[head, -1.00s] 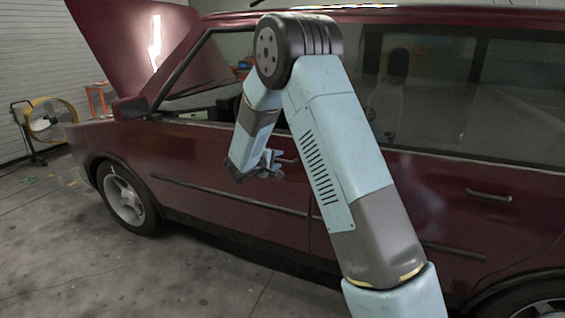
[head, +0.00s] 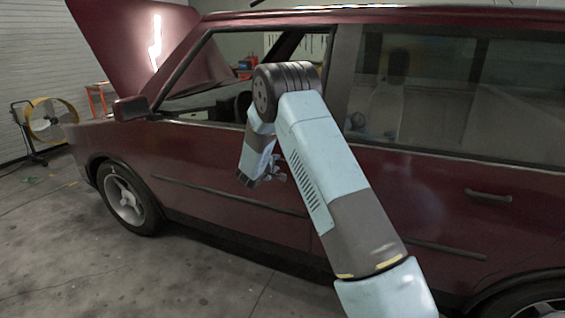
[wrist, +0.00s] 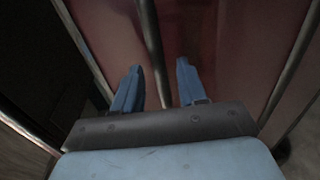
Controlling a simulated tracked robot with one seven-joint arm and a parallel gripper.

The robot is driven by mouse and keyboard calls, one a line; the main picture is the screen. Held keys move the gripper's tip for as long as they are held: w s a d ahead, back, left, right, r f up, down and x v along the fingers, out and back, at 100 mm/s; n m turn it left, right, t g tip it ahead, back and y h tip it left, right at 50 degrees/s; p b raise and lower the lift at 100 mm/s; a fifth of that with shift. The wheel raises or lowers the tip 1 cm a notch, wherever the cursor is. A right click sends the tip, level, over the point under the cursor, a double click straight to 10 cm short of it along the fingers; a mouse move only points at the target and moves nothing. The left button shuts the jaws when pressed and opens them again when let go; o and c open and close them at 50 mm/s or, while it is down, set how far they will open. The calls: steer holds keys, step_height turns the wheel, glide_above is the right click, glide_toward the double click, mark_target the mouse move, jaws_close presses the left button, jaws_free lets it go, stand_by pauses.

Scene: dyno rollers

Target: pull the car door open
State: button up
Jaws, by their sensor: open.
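The dark red car's front door (head: 230,165) appears closed, flush with the body, its window frame open to view. My gripper (head: 279,172) is beside the rear part of this door, partly hidden by my arm. The front door's handle is not distinguishable in the head view; my arm covers that area. In the wrist view my gripper (wrist: 156,82) is open, its two blue fingers apart and facing the red door panel (wrist: 215,50). A dark bar (wrist: 150,40) runs between the fingers in the picture; I cannot tell whether it is the handle or touches them.
The rear door's handle (head: 488,196) is at the right. The side mirror (head: 132,109) sticks out at the front of the door. A yellow fan (head: 52,119) stands by the wall. The floor (head: 110,265) in front of the car is clear.

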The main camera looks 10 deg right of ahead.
mark_target(278, 161)
steer(key=shift+x, duration=2.1)
jaws_close()
